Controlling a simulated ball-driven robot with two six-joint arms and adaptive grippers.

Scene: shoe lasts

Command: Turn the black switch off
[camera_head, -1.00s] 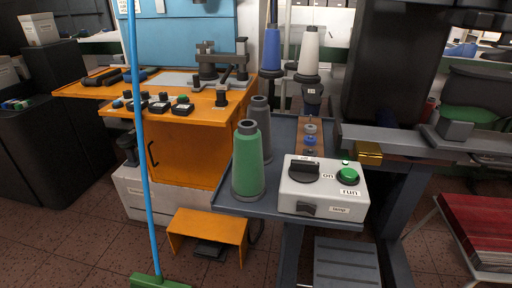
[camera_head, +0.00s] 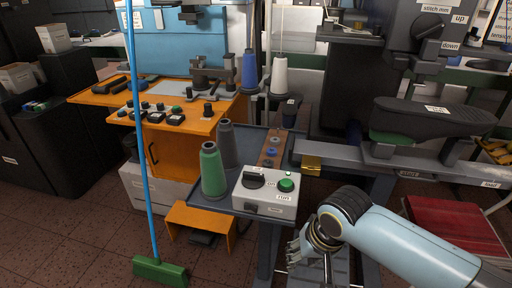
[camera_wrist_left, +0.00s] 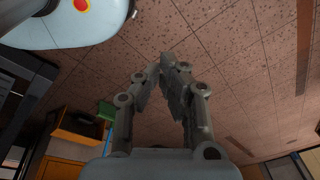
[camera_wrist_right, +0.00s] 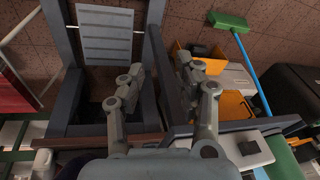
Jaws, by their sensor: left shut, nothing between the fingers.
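The black switch (camera_head: 254,180) is a rotary knob on top of the white control box (camera_head: 265,206), beside a label that reads "on". A green "run" button (camera_head: 286,185) sits to its right, with a small lit green lamp above it. My right gripper (camera_head: 298,248) is below and right of the box in the head view, apart from it. In the right wrist view its fingers (camera_wrist_right: 160,78) are spread and empty, and part of the box (camera_wrist_right: 245,155) shows at the lower right. My left gripper (camera_wrist_left: 167,62) shows only in the left wrist view, shut and empty.
A green cone (camera_head: 213,172) and a grey cone (camera_head: 227,146) stand left of the box. A blue-handled broom (camera_head: 160,270) stands at the left. A machine with a dark knob (camera_head: 427,27) is at the right. Open floor lies at the lower left.

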